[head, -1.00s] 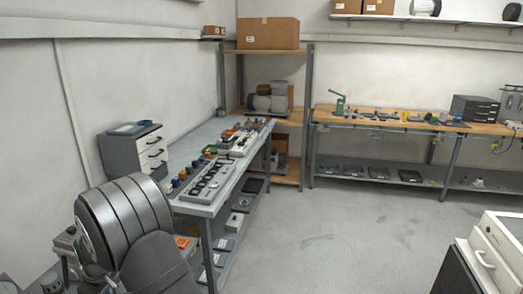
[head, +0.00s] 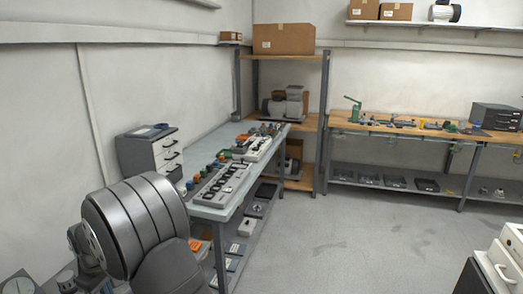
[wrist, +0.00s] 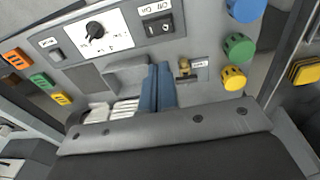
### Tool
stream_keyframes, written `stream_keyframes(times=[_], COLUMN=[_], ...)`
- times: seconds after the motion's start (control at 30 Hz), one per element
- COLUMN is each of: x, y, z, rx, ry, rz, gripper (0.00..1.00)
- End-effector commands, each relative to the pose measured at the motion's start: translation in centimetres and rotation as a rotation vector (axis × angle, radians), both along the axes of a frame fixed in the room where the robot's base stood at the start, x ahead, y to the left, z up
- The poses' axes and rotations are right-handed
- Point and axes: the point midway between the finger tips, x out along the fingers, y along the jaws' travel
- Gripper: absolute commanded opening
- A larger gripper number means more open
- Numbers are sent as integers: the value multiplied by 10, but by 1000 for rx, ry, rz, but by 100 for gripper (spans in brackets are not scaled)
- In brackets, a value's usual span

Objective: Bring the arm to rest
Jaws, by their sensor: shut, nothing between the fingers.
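My gripper (wrist: 159,66) shows in the wrist view as two blue fingers side by side, shut and empty. The dark body of the gripper fills the bottom of that view. Beyond the fingers is a grey panel with a black rotary dial (wrist: 95,30) on a white plate and a black on/off switch (wrist: 158,23). I cannot tell whether the fingertips touch the panel. My gripper cannot be made out in the head view.
Green (wrist: 239,46) and yellow (wrist: 233,78) knobs stand right of the fingers. In the head view, a ribbed grey drum (head: 130,225) is at lower left, beside a workbench (head: 208,213) bearing parts. A white cabinet (head: 503,262) is at lower right. The floor (head: 340,230) between is clear.

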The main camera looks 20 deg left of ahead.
Motion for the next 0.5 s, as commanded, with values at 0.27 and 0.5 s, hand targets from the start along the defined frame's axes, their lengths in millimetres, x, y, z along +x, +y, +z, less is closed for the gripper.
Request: stream_keyframes(times=[0.27,0.5], x=[-24,-19], y=[0,-2], z=[51,22], rx=[-74,-83], ry=[-101,-106], rz=[-13,-20], gripper=[0,0])
